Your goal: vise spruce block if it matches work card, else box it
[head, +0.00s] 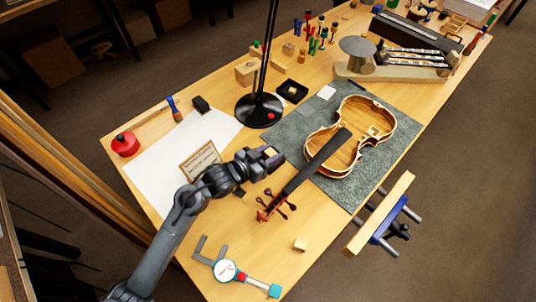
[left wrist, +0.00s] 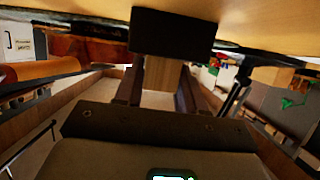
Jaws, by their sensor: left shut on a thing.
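My left gripper (head: 270,156) is over the bench between the work card and the violin's scroll. It is shut on a small pale wood block (head: 270,152), also seen between the fingers in the left wrist view (left wrist: 157,75). Most of the block is hidden by the fingers. The framed work card (head: 199,160) stands to the left; its writing is too small to read. The vise (head: 380,214) is on the bench's right front edge, its wooden jaw apart from the bench. My right gripper is not in view.
The open violin body (head: 350,135) lies on a grey mat (head: 345,185), its neck reaching toward my gripper. A black lamp (head: 258,112) stands behind. A dial caliper (head: 228,271) and another small wood block (head: 301,244) are in front. A white sheet (head: 160,160) lies left.

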